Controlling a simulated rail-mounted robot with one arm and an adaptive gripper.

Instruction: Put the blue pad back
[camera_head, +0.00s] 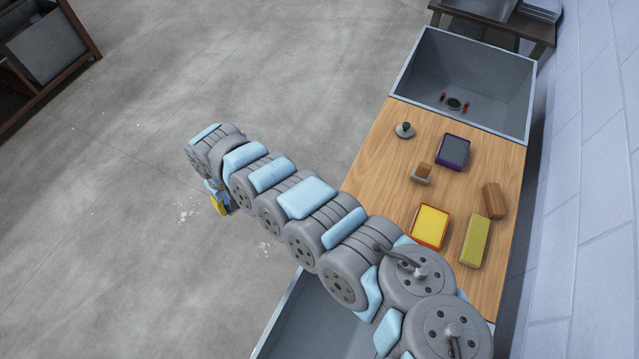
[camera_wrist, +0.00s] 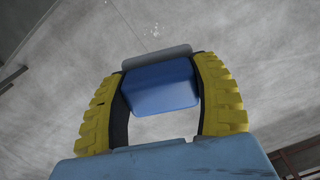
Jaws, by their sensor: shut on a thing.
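The blue pad (camera_wrist: 160,88) is a blue block with a grey strip along its far side. In the wrist view it sits between the two yellow ribbed fingers of my gripper (camera_wrist: 158,75), which is shut on it. Bare grey floor shows behind it. In the head view my gripper (camera_head: 219,205) hangs over the floor, left of the wooden table (camera_head: 375,170) and clear of it. The pad itself is mostly hidden there by my arm.
On the table lie a purple tray with a dark pad (camera_head: 453,151), an orange tray with a yellow pad (camera_head: 430,225), a yellow-green block (camera_head: 475,241), a brown block (camera_head: 494,200) and two small handled pieces. A grey bin (camera_head: 470,75) adjoins the table's far end. A wall stands right.

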